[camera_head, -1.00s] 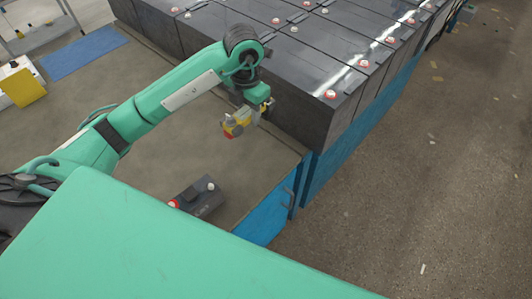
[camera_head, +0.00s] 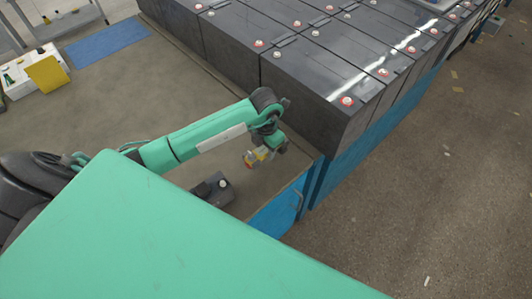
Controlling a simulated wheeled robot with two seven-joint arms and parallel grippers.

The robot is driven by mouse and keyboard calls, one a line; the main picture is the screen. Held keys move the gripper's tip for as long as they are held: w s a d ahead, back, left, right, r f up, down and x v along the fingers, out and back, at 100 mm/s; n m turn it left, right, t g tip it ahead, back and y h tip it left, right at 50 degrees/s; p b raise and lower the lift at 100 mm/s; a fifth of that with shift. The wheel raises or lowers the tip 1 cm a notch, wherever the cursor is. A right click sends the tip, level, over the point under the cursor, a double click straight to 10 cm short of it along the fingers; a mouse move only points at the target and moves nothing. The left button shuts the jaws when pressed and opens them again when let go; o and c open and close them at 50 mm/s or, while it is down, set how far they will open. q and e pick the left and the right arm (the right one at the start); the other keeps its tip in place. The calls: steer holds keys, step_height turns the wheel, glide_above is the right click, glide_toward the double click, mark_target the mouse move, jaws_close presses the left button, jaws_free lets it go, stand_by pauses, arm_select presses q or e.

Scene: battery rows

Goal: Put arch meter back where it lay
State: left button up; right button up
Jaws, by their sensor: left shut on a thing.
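My left gripper (camera_head: 268,151) is shut on a small yellow and grey thing (camera_head: 257,157), which looks like the arch meter, with a reddish spot on its lower end. It holds the meter beside the end wall of the big battery row (camera_head: 310,118). In the picture the meter is above and to the right of a small dark battery block (camera_head: 212,189). The gap between the meter and the surface below is hard to judge. My fingers are small and partly hidden by the wrist. My right gripper is not in view.
Large dark batteries with red and white terminal caps stand in rows on a blue frame (camera_head: 338,168). The right floor is largely clear.

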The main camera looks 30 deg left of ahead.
arm_select(q)
step_height(320, 180, down, 4)
steer(key=shift+r, duration=0.25)
steer(key=shift+f, duration=0.1)
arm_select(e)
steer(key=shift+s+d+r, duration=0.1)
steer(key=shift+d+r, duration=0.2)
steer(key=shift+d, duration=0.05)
arm_select(q)
steer(key=shift+f, duration=0.15)
steer(key=o, duration=1.2)
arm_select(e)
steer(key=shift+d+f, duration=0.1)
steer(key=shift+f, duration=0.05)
